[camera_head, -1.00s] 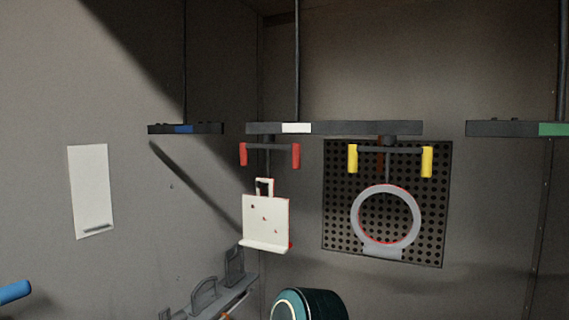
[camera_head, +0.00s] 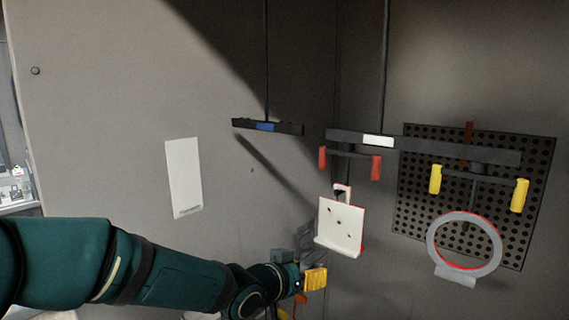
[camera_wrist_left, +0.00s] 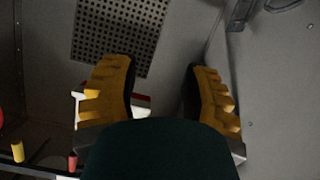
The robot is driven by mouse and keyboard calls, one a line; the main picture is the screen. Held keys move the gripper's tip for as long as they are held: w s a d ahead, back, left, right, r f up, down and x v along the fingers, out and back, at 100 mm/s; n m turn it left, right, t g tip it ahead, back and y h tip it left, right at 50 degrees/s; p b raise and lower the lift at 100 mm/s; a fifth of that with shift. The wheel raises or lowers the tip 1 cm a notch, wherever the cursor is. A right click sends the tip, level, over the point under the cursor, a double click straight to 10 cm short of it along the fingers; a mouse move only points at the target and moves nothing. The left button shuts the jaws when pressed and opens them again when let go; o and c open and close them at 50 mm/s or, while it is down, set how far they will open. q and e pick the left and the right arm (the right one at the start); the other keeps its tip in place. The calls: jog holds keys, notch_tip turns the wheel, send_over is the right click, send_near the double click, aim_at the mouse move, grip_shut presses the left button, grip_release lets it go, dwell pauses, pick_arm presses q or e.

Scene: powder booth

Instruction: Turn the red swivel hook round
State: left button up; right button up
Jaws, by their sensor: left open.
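The red swivel hook (camera_head: 350,153) hangs under the black rail, with a red grip at each end of its crossbar. A white plate-shaped part (camera_head: 340,226) with a ledge and small red marks hangs below it. My left gripper (camera_head: 314,280) has yellow fingers and is below and left of the hook, apart from it, near the part's lower edge. In the left wrist view, its fingers (camera_wrist_left: 160,68) are spread, with nothing held between them. The white part (camera_wrist_left: 140,106) shows partly behind the left finger there. A red grip (camera_wrist_left: 72,163) shows low at the left. My right gripper is out of view.
A yellow-gripped hook (camera_head: 478,177) with a grey ring (camera_head: 464,244) hangs to the right on the same rail (camera_head: 430,147). A perforated panel (camera_head: 530,190) is behind it. A blue-marked bar (camera_head: 267,127) hangs at left. A white sheet (camera_head: 184,178) is on the wall.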

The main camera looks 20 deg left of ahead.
pick_arm(q)
notch_tip(320, 180, up, 13)
jog(key=s+a+m+t+p, duration=0.1)
jog(key=t+p, duration=0.1)
jog(key=t+h+p, duration=0.1)
jog(key=t, duration=0.1)
send_near(321, 162)
jog(key=shift+m, duration=0.4)
jog(key=b+x, duration=0.1)
jog(key=x, duration=0.8)
jog(key=shift+w, duration=0.2)
jog(key=shift+w+d, duration=0.25)
jog(key=shift+w, duration=0.3)
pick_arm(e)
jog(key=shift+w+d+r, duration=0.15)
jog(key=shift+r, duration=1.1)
pick_arm(q)
jog(key=c, duration=0.6)
jog(key=shift+c, duration=0.4)
